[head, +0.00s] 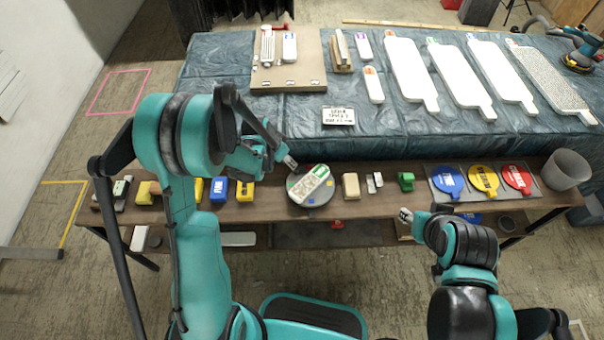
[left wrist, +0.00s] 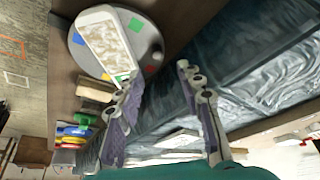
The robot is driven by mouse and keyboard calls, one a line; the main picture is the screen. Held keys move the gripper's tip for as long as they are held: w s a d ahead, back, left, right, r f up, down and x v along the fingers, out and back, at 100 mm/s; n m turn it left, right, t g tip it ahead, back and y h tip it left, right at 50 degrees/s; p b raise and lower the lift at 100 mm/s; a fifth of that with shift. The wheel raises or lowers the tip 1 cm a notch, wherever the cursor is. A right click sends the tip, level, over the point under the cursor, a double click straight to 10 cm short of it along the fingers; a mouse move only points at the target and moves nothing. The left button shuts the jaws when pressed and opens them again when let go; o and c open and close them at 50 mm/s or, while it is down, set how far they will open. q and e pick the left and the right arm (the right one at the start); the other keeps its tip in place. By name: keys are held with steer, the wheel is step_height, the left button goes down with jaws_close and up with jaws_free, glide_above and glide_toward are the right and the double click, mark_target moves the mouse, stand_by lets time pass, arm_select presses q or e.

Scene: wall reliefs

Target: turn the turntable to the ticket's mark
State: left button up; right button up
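The turntable (head: 323,194) is a round grey disc on the wooden bench, with a white block with a speckled beige face (head: 309,184) lying across it. In the left wrist view the turntable (left wrist: 146,38) shows blue, green, yellow and red marks round its rim, and the block (left wrist: 108,45) covers its middle. A small white ticket card (head: 338,116) with dark print stands on the blue-covered table; its text is too small to read. My left gripper (head: 290,162) is open and empty, just beside the turntable's upper left edge. My right gripper (head: 405,215) is at the bench's front edge, apart from the turntable.
Blue and yellow blocks (head: 218,189) sit left of the turntable, and a beige block (head: 351,186) and a green tool (head: 406,181) right of it. Blue, yellow and red discs (head: 483,180) and a grey bucket (head: 566,170) are farther right. White paddle panels (head: 410,72) lie behind.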

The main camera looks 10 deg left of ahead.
mark_target(295, 170)
arm_select(q)
steer(key=shift+x, duration=0.95)
steer(key=b+x, duration=0.3)
steer(key=x, duration=0.4)
steer(key=shift+s+d+f, duration=0.1)
steer(key=shift+f, duration=0.05)
arm_select(e)
steer(key=f, duration=0.3)
steer(key=shift+s+d, duration=0.1)
steer(key=shift+s, duration=0.15)
arm_select(q)
steer(key=shift+c, duration=0.2)
jaws_close()
